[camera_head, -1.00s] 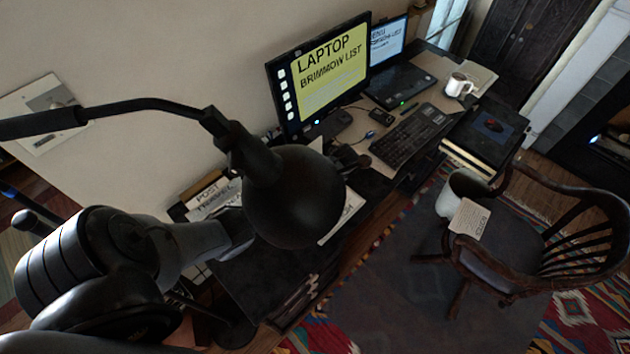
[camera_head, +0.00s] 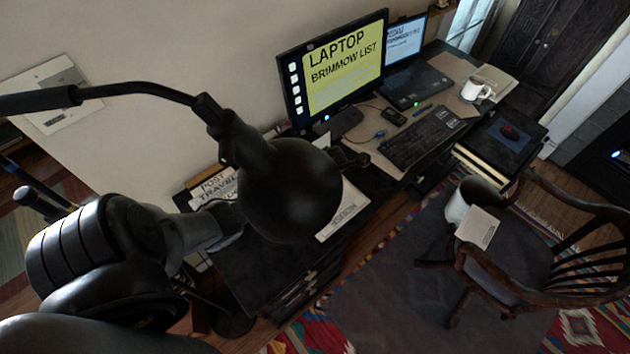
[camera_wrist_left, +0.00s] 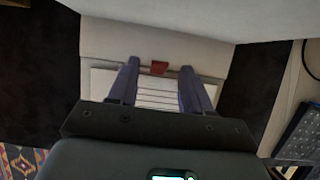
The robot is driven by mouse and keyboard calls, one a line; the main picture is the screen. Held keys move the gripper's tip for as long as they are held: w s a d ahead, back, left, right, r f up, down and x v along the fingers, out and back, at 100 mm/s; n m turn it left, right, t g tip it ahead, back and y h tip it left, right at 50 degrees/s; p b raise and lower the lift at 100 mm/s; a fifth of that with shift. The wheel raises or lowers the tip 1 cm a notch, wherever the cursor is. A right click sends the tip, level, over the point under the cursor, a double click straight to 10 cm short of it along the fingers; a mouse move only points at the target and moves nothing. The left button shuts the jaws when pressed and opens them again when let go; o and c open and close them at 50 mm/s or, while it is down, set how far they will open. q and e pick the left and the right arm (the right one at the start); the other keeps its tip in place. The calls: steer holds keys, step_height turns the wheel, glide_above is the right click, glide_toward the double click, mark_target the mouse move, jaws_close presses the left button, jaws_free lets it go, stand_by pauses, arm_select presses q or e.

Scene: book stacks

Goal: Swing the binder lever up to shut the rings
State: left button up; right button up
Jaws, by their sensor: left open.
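My left arm reaches over the desk from the left in the head view, and its gripper is mostly hidden behind the black lamp head (camera_head: 290,190). In the left wrist view my left gripper (camera_wrist_left: 160,72) is open, with its two purplish fingers apart. A small red tab (camera_wrist_left: 159,67), possibly the binder lever, shows between the fingertips. I cannot tell whether they touch it. A pale lined sheet (camera_wrist_left: 155,98) lies below and between the fingers on a light surface. The rings cannot be made out. My right gripper is not in view.
The lamp blocks much of the desk's left part. A lettered white sheet (camera_head: 343,218) lies beside it. Farther right are a monitor (camera_head: 335,70), a keyboard (camera_head: 422,138), a laptop (camera_head: 415,85) and a white mug (camera_head: 475,90). A wooden chair (camera_head: 545,235) stands in front.

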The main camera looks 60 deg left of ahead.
arm_select(q)
steer(key=shift+x, duration=1.35)
jaws_close()
